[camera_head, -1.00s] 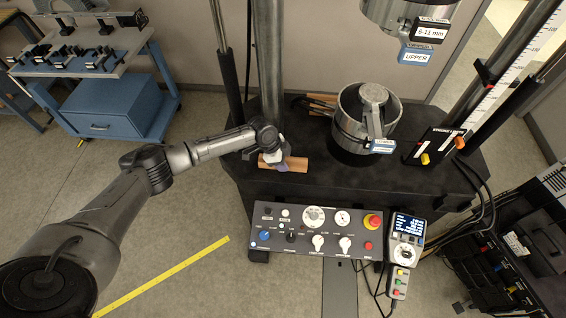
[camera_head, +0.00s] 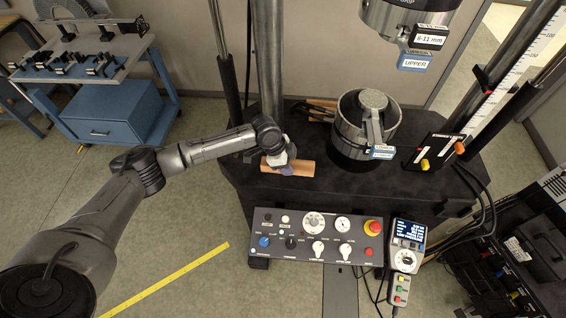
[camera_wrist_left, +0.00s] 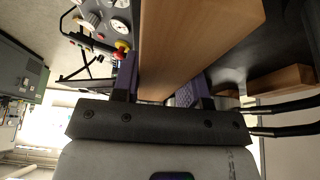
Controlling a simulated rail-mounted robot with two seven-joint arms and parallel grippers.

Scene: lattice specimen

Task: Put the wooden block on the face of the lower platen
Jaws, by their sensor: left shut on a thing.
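The wooden block (camera_head: 303,169) is a reddish-brown bar over the left part of the machine's dark base. My left gripper (camera_head: 285,161) is shut on it near its middle. In the left wrist view the block (camera_wrist_left: 195,35) runs away from between the purple-grey fingers (camera_wrist_left: 160,92). I cannot tell for certain whether it is clear of the base. The lower platen (camera_head: 345,138) is a silver cylinder to the right of the block, with a blue-edged label on its front. Its round face (camera_head: 373,99) is at the top, and a grey bracket crosses its front. My right gripper is not in view.
The upper platen (camera_head: 405,22) hangs above and to the right. A steel column (camera_head: 267,60) stands behind my gripper. Other wooden pieces (camera_head: 322,103) lie behind the lower platen. A control panel (camera_head: 315,235) and a handset (camera_head: 406,245) are in front of the base.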

